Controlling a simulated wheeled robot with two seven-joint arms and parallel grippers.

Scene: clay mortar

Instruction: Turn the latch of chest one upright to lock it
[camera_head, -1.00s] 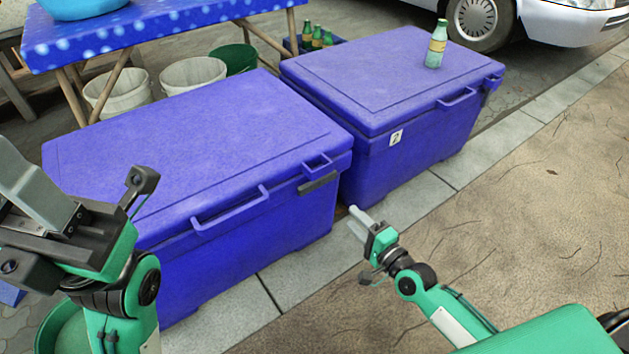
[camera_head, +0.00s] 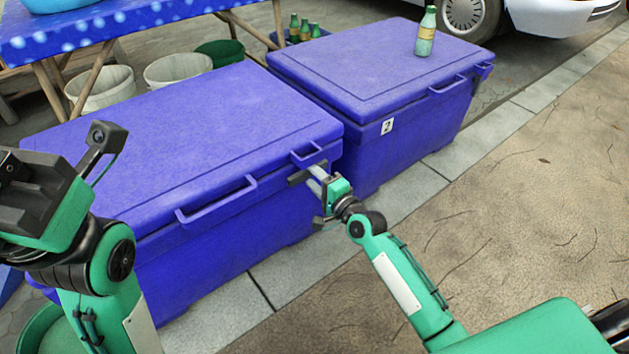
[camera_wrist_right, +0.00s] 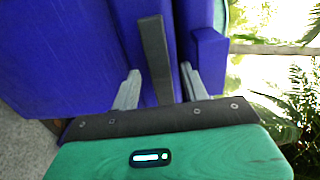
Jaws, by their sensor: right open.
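Chest one (camera_head: 190,135) is the nearer blue chest at the left, lid down. Its dark grey latch (camera_head: 298,178) is a bar lying along the front below the right lid handle, roughly level, partly hidden by my right gripper. My right gripper (camera_head: 315,180) is open at the latch. In the right wrist view, the latch (camera_wrist_right: 155,62) passes between the two grey fingers of the gripper (camera_wrist_right: 160,88), with a gap showing on each side. My left gripper (camera_head: 35,190) is at the left edge, above the chest's near left end; its fingers cannot be made out.
A second blue chest (camera_head: 385,75), labelled 2, stands behind to the right with a green bottle (camera_head: 426,35) on its lid. A blue table (camera_head: 120,22), several buckets and a bottle crate are behind. The paved ground at the right is clear.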

